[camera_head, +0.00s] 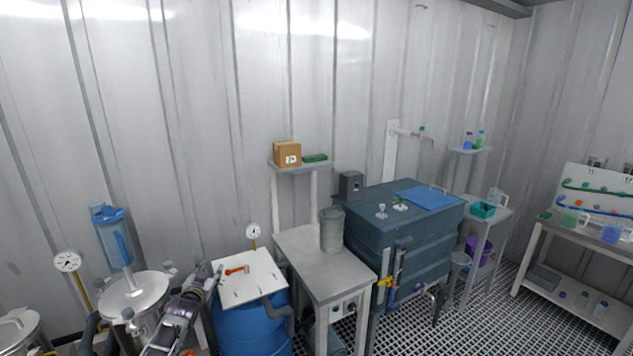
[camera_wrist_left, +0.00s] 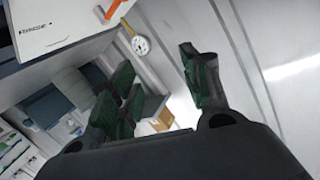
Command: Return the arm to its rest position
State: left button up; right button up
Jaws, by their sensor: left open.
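My left arm comes in from the lower left in the head view. Its gripper (camera_head: 207,276) is up beside the left edge of the white board on the blue barrel. My right gripper is in neither view.
A white board (camera_head: 258,284) with an orange-red handle (camera_head: 237,270) tops a blue barrel (camera_head: 250,325) close to my left gripper. A grey table (camera_head: 300,255) and dark tank (camera_head: 400,225) stand right.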

pick_arm(q)
jog(key=s+d+f+g, duration=0.2)
jog(key=s+f+g, duration=0.1)
jog(key=s+f, duration=0.9)
jog(key=s+d+f+g, duration=0.15)
jog(key=s+f, duration=0.55)
jog(key=f, duration=0.9)
jog(key=s+d+f+g, duration=0.2)
jog(key=s+f+g, duration=0.1)
jog(key=s+f, duration=0.9)
jog(key=s+d+f+g, duration=0.2)
jog(key=s+f, duration=0.4)
jog(key=s, duration=0.8)
jog(key=s+d+f+g, duration=0.2)
jog(key=s+f, duration=0.5)
jog(key=s, duration=0.7)
jog(key=s+d+f+g+h, duration=0.1)
jog(key=s+f, duration=0.5)
jog(key=s, duration=0.9)
jog(key=shift+d+f+n+g, duration=0.35)
jog(key=shift+d+g, duration=0.25)
jog(key=shift+g, duration=0.65)
jog(key=shift+s, duration=0.2)
